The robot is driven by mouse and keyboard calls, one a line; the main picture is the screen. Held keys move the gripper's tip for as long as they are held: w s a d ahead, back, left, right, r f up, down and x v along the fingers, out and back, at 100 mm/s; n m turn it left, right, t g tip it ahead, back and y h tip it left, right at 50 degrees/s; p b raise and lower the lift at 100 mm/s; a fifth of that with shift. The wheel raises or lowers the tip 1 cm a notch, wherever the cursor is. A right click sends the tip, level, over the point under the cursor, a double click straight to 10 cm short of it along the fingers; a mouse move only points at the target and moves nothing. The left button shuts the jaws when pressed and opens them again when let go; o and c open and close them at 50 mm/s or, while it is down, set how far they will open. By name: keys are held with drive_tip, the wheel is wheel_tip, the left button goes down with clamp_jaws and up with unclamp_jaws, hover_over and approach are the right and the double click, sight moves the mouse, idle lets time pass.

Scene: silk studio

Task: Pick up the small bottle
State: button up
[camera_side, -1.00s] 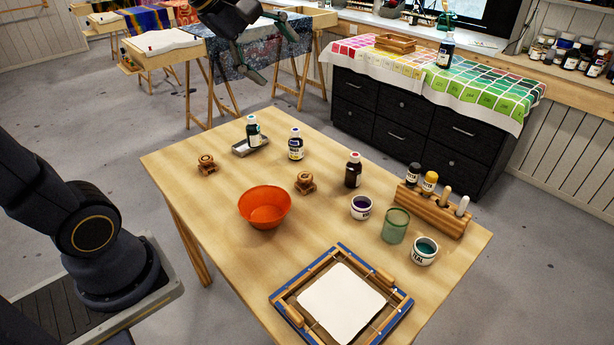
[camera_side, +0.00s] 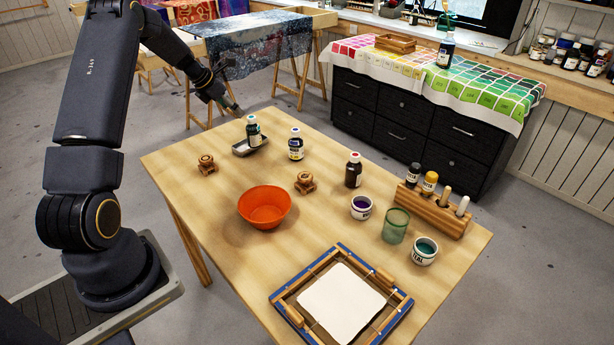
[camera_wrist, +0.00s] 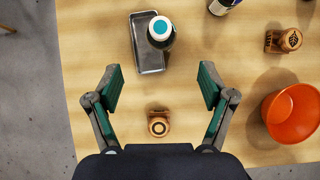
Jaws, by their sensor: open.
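A small dark bottle with a teal cap (camera_side: 253,131) stands upright on a small grey tray (camera_side: 239,148) at the table's far left. In the wrist view the bottle (camera_wrist: 160,31) is seen from above, at the tray's (camera_wrist: 150,62) right side, beyond my fingertips. My gripper (camera_side: 228,105) is above the table's far left edge, just left of the bottle in the side view. In the wrist view my gripper (camera_wrist: 160,88) is open and empty, with its green-padded fingers wide apart. Two other small dark bottles stand nearby, one with a blue cap (camera_side: 296,145) and one with a red cap (camera_side: 353,170).
A carved wooden block (camera_side: 207,165) lies near the tray and shows between my fingers in the wrist view (camera_wrist: 159,124). Another block (camera_side: 305,183) and an orange bowl (camera_side: 265,207) stand mid-table. Paint jars, a wooden rack (camera_side: 431,211) and a frame (camera_side: 340,298) fill the front right.

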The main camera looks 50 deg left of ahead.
sight(249, 124)
drive_tip(key=x, duration=1.2)
drive_tip(key=shift+f, duration=0.1)
drive_tip(key=shift+c, duration=0.2)
drive_tip(key=c, duration=1.4)
